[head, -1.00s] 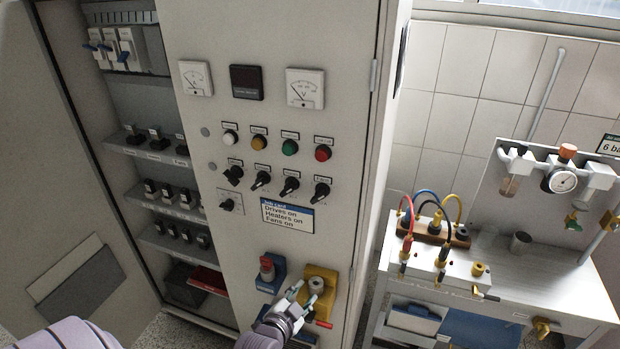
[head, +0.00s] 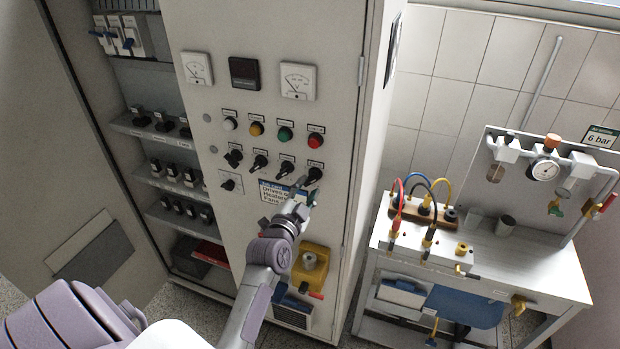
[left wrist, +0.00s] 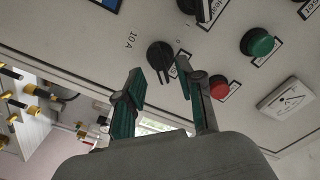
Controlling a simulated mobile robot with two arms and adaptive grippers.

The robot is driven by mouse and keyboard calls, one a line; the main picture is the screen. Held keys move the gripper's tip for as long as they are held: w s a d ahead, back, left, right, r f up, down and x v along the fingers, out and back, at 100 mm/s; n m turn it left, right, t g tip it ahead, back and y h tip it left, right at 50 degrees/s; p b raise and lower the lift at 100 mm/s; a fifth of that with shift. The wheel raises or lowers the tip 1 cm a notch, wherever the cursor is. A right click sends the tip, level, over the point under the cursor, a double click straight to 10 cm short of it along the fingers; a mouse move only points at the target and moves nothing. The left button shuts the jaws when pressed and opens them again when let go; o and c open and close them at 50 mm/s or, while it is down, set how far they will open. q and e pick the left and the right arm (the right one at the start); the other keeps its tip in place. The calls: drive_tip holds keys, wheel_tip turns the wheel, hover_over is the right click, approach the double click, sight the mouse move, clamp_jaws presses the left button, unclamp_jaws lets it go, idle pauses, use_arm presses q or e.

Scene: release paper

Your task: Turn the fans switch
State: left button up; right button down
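A row of black rotary switches is on the grey cabinet front in the head view. The rightmost switch (head: 314,173) sits below the red button; the label above it is too small to read, so I cannot confirm it is the fans one. My left gripper (head: 304,188) is open, just below and in front of this switch, and partly covers the blue-headed card (head: 268,193). In the left wrist view a black knob (left wrist: 160,55) lies just beyond the open fingertips (left wrist: 159,70), apparently not gripped. My right gripper is not in view.
The neighbouring switch (head: 285,169) is close on the left. The red button (head: 316,141) is above; it also shows in the left wrist view (left wrist: 219,88). A yellow block (head: 312,258) protrudes below. A bench (head: 510,265) with cables and a gauge stands right.

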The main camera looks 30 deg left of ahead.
use_arm(q)
drive_tip(key=shift+x, duration=1.35)
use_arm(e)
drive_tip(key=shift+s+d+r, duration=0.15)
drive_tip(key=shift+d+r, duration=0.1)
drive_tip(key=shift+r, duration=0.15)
use_arm(q)
drive_tip(key=c, duration=0.6)
clamp_jaws()
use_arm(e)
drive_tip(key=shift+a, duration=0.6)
